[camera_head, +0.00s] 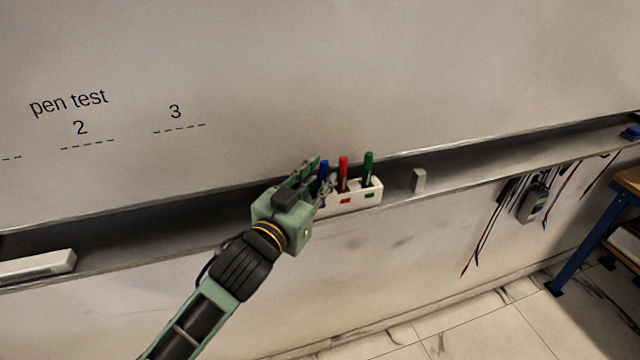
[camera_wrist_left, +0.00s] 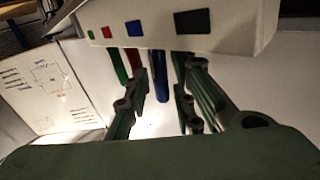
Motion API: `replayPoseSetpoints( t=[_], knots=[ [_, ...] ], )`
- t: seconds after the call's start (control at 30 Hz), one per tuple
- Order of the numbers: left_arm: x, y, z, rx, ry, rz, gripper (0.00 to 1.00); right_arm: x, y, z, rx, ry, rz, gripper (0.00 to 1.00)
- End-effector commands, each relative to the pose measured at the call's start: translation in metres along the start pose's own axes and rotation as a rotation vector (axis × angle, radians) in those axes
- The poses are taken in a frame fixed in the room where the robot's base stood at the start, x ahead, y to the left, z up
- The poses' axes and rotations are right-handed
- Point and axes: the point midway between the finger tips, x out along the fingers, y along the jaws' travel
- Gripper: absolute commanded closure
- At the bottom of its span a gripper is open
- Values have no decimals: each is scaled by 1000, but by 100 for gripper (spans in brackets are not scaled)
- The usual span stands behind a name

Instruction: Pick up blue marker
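The blue marker (camera_head: 323,169) stands upright at the left of a white holder (camera_head: 352,198) on the whiteboard ledge. My left gripper (camera_head: 318,178) is at the holder's left end, close beside the blue marker. In the left wrist view, the picture is upside down and the blue marker (camera_wrist_left: 158,80) shows between the fingers of my left gripper (camera_wrist_left: 156,92). The fingers are apart, with gaps to the marker. A red marker (camera_head: 343,173) and a green marker (camera_head: 368,168) stand to its right. My right gripper is not in view.
The ledge (camera_head: 150,222) runs along the whiteboard (camera_head: 300,80). A small grey block (camera_head: 419,180) sits right of the holder, and a white eraser-like bar (camera_head: 38,266) lies far left. Cables and a device (camera_head: 532,203) hang below the ledge. A blue-legged table (camera_head: 590,235) stands at right.

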Motion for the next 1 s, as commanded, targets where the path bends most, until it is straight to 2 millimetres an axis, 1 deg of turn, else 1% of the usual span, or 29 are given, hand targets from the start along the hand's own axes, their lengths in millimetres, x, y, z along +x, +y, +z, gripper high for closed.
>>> replayPoseSetpoints(
  t=[0.07, 0.3, 0.53, 0.6, 0.67, 0.77, 1.0],
  knots=[
    [0, 0, 0, 0, 0, 0, 78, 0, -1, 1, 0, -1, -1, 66],
    [0, 0, 0, -1, -1, 0, 99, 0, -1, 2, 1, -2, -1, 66],
    [0, 0, 0, -1, 0, 0, 100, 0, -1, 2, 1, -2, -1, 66],
    [0, 0, -3, -1, 1, 0, 100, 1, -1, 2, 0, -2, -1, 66],
    [0, -1, -9, -1, 4, 0, 100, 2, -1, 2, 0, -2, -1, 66],
    [0, -2, -25, 1, 6, 0, 100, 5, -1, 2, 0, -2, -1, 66],
    [0, -7, -74, 0, 7, -1, 100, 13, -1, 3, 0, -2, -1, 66]
  ],
)
